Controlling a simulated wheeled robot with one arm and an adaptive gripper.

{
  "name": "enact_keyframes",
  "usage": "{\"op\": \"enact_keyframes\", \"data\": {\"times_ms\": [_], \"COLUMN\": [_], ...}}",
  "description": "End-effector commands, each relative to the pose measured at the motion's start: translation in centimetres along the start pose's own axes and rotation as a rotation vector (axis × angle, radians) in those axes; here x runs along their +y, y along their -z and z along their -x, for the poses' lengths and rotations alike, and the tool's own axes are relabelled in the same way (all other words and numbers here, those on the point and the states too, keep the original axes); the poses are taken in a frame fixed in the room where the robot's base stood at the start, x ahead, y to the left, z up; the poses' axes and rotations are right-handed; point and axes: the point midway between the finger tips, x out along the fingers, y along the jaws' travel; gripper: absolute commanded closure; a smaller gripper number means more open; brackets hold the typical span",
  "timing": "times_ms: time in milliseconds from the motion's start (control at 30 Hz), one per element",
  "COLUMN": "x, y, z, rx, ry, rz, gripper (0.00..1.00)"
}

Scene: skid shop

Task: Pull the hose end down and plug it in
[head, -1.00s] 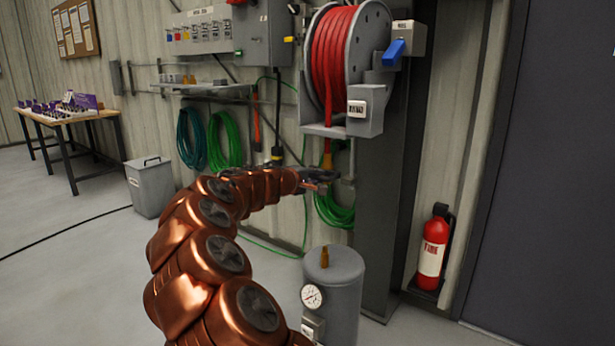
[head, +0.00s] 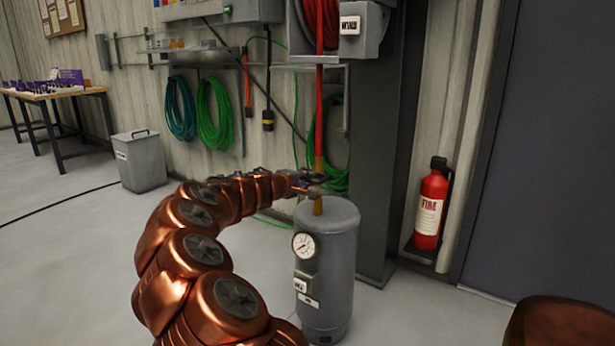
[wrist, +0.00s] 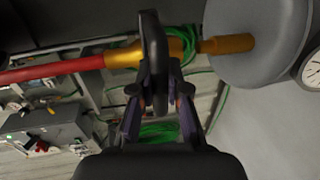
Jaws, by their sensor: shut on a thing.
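The red hose (head: 319,105) hangs straight down from the reel, ending in a brass hose end (head: 319,164). My gripper (head: 308,181) is shut on the hose end, just above the grey tank (head: 328,262). A brass fitting (head: 317,207) stands upright on the tank's top, below the gripper. In the wrist view the red hose (wrist: 50,73) comes in from the left to the brass end (wrist: 122,59).
The reel (head: 330,20) is on the wall above, partly out of view. Green hose coils (head: 213,115) hang on the wall. A fire extinguisher (head: 430,205) stands at right beside a dark door. A grey bin (head: 139,160) stands left, with open floor before it.

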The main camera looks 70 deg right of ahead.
Motion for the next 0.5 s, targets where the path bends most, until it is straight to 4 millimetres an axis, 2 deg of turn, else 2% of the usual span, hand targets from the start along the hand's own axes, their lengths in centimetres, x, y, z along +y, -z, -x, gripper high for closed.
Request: {"op": "enact_keyframes", "data": {"times_ms": [33, 200, 500], "x": [-1.6, -3.3, -4.2], "y": [0.0, 0.0, 0.0], "z": [-0.3, -0.7, -0.9], "rx": [0.0, 0.0, -0.001], "ry": [0.003, 0.003, 0.002], "rz": [0.0, 0.001, 0.0], "gripper": [1.0, 1.0, 1.0]}}
